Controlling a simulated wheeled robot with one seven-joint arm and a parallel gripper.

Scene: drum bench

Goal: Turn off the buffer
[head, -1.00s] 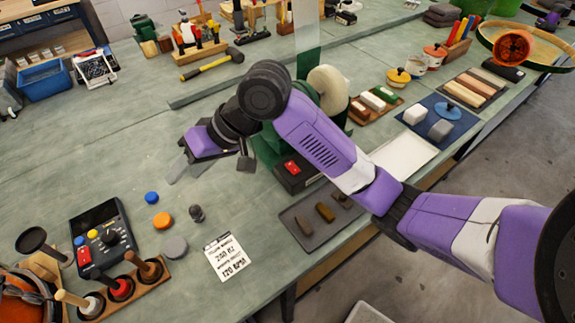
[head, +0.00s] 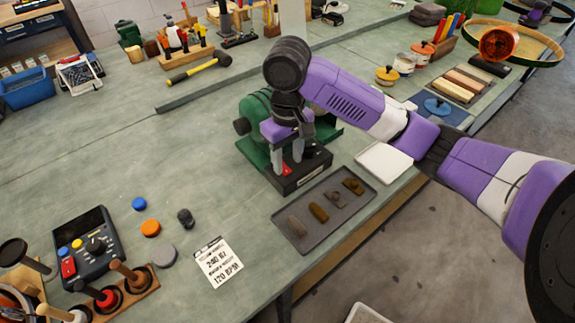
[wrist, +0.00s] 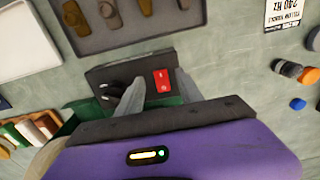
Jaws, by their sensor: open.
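I cannot tell which way the rocker is set. My gripper (head: 287,161) points down over the base, open and empty. In the wrist view its fingertips (wrist: 158,88) stand either side of the switch, with gaps. I cannot tell whether they touch the base.
A grey tray (head: 324,238) with several brown bars lies in front of the buffer, and a white tray (head: 384,163) is to its right. A printed card (head: 218,262) and a control box (head: 88,246) lie to the left.

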